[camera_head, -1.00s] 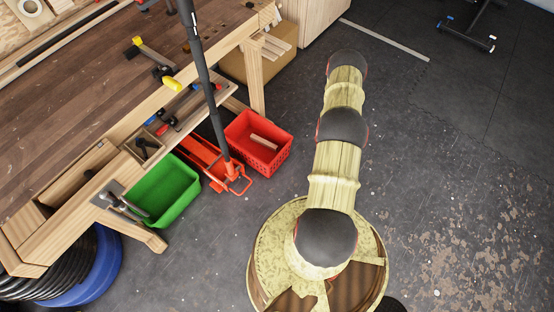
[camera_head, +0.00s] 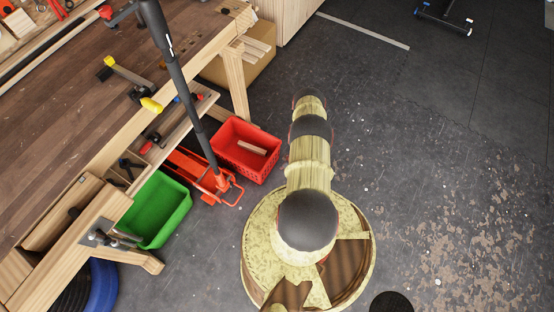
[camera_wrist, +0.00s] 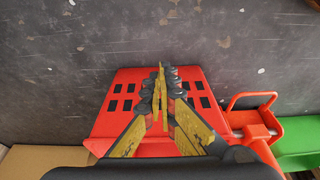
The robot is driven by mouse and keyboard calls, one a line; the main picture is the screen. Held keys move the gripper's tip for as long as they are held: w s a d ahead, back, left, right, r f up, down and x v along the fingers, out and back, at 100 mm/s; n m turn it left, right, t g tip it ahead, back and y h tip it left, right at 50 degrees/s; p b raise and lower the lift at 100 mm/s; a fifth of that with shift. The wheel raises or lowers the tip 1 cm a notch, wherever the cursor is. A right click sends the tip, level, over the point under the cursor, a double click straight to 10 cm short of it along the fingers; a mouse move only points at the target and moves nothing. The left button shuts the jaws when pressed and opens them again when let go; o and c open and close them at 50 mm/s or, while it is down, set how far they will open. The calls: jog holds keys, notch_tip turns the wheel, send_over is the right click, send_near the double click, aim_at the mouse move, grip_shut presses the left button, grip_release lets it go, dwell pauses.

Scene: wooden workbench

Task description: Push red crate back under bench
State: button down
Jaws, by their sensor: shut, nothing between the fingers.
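The red crate (camera_head: 263,168) stands on the floor beside the workbench, right of a red floor jack, with a wooden block (camera_head: 252,147) inside it. In the wrist view the crate's holed red wall (camera_wrist: 110,122) fills the middle. My gripper (camera_wrist: 161,72) is shut and empty, in front of that wall in the picture. I cannot tell whether it touches the crate. In the head view my gripper is hidden beyond my arm, which reaches out to the right of the crate. The wooden workbench (camera_head: 110,80) is at the left.
The red floor jack (camera_head: 200,178), with its tall black handle, is close on the crate's left. It also shows in the wrist view (camera_wrist: 258,122). A green crate (camera_head: 158,210) is left of it. A cardboard box (camera_head: 240,72) stands behind. Open floor lies to the right.

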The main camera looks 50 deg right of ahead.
jog(key=b+x, duration=0.4)
jog(key=x, duration=0.5)
jog(key=shift+a+f+b, duration=0.1)
jog(key=shift+f+b, duration=0.3)
jog(key=shift+f, duration=0.05)
jog(key=w+b, duration=0.1)
jog(key=w, duration=0.2)
jog(key=shift+w+r, duration=0.15)
jog(key=shift+w, duration=0.35)
jog(key=shift+a+r, duration=0.1)
jog(key=shift+a, duration=0.05)
